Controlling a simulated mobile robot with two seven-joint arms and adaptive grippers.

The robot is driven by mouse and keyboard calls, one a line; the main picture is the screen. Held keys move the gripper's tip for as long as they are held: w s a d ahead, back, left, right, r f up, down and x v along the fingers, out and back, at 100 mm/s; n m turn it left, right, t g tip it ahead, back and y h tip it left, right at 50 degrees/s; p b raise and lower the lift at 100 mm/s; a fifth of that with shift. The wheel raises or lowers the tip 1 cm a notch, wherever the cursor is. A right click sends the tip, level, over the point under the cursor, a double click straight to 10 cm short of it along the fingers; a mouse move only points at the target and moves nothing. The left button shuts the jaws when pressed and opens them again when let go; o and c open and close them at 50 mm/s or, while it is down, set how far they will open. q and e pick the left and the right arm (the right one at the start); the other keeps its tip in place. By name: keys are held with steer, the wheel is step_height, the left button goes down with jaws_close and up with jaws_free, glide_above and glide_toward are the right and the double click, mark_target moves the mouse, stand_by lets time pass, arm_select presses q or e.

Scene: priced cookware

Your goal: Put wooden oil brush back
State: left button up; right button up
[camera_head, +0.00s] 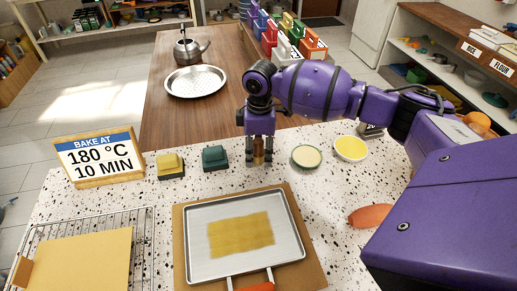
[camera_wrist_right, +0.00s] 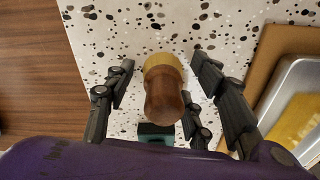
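The wooden oil brush (camera_head: 258,152) is upright at the counter's far edge, its brown handle up and a yellowish part below. It also shows in the right wrist view (camera_wrist_right: 165,88). My right gripper (camera_head: 258,148) is over it, pointing down, with its fingers on both sides of the brush. In the right wrist view, a gap shows between the brush and the fingers, so the gripper (camera_wrist_right: 163,62) looks open around it. Whether the brush rests on the counter is hard to tell. My left gripper is not in view.
A green block (camera_head: 215,157) and a yellow block (camera_head: 170,166) stand left of the brush. A bowl of pale contents (camera_head: 306,156) and a yellow bowl (camera_head: 351,148) are to its right. A baking tray (camera_head: 200,262) lies in front. A bake sign (camera_head: 98,160) stands at left.

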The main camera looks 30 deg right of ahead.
mark_target(260, 139)
step_height(260, 139, up, 12)
steer(key=shift+d+r, duration=0.15)
steer(key=shift+r, duration=0.05)
stand_by(0.4)
